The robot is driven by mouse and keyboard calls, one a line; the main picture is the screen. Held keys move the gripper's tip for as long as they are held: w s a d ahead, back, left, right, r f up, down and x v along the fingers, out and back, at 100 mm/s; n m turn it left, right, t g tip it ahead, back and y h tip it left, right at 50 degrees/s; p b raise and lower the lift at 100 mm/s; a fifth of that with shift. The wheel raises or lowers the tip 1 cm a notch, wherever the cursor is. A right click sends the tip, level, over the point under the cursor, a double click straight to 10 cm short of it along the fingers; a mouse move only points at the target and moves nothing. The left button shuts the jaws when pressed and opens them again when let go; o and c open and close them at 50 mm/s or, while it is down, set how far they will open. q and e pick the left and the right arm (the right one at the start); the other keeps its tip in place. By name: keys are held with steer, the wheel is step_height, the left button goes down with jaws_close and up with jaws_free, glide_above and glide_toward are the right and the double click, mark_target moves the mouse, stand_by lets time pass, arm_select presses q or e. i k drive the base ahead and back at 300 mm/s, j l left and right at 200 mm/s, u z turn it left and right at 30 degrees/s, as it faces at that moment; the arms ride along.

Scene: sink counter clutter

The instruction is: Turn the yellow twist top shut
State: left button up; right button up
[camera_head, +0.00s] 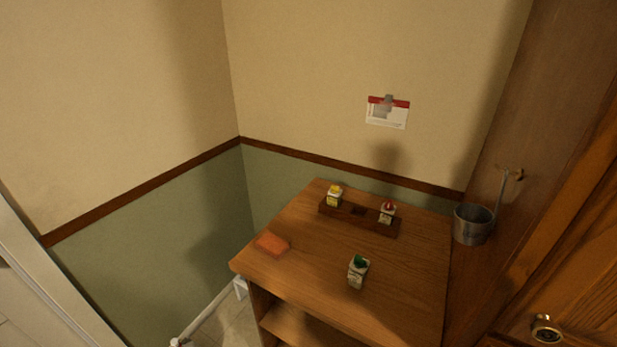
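A small container with a yellow top (335,190) stands upright at the left end of a dark wooden rack (372,223) on the wooden cabinet top. It is too small in view to tell whether its twist top is open or shut. A similar container with a red top (387,212) stands toward the right end of the rack. Another with a green top (358,271) stands outside the rack, nearer the front. Neither of my grippers shows in the head view.
An orange sponge-like block (271,244) lies at the left edge of the wooden cabinet (415,268). A grey metal pot (473,225) hangs at the right beside a tall brown panel. A red-and-white card (388,112) is on the wall. The cabinet top's front right is clear.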

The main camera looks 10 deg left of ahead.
mark_target(334, 189)
steer(key=i+j+u, duration=0.4)
steer(key=j, duration=0.25)
steer(key=i+j+u, duration=0.35)
steer(key=i+j, duration=0.15)
